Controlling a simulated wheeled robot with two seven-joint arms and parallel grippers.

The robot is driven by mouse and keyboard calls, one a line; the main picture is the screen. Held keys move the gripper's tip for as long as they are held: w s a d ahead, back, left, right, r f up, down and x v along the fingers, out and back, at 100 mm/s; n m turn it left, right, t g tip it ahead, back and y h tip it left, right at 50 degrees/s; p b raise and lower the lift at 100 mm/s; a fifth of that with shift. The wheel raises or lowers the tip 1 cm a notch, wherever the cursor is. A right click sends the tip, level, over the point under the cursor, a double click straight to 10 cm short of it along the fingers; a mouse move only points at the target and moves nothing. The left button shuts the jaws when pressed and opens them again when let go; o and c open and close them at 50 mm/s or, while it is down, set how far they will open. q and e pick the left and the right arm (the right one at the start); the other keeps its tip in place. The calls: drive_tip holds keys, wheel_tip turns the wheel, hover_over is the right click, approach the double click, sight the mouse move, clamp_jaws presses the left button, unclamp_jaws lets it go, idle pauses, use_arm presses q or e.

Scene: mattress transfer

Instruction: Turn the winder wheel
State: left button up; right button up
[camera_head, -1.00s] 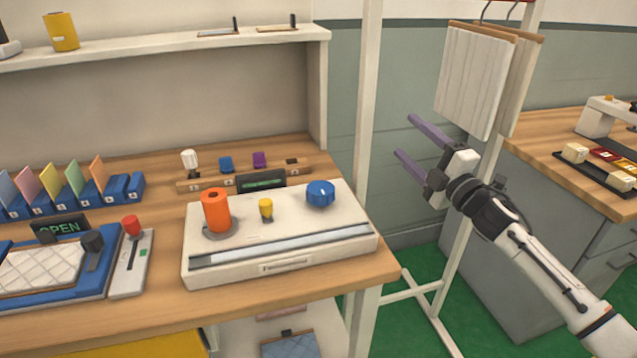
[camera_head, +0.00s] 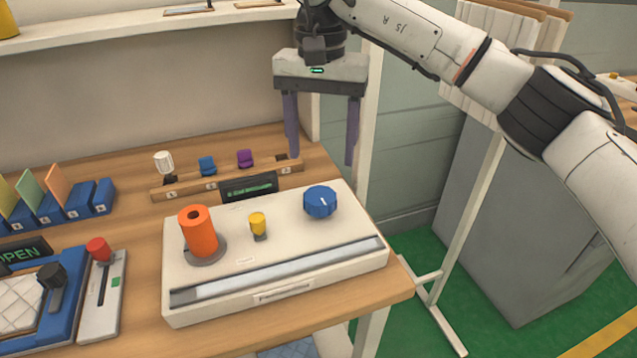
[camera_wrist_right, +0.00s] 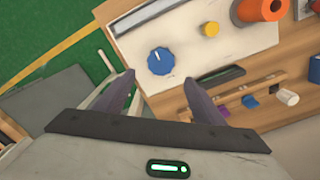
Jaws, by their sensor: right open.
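The winder box (camera_head: 350,240) is a cream box on the wooden table. A blue knob-like wheel (camera_head: 320,202) with a white pointer line sits at its back right; it also shows in the right wrist view (camera_wrist_right: 161,61). An orange spool (camera_head: 199,231) stands upright at the box's left, with a small yellow knob (camera_head: 258,223) between spool and wheel. My right gripper (camera_head: 322,162) points down with its two purple fingers wide apart and empty. It hangs above and behind the blue wheel. In the right wrist view the gripper (camera_wrist_right: 163,93) has the wheel just beyond its fingertips. My left gripper is not in view.
A wooden rack (camera_head: 227,178) with a white peg and blue and purple pieces stands behind the box, near a dark display (camera_head: 249,187). A red-knobbed lever (camera_head: 99,250) and a blue tray lie at the left. A post (camera_head: 367,110) rises at the right.

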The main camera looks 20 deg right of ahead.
sight(321, 194)
wheel_tip(321, 194, down, 9)
drive_tip(key=shift+f+p, duration=0.15)
drive_tip(key=shift+p, duration=0.15)
drive_tip(key=shift+c, duration=0.3)
drive_tip(key=c, duration=1)
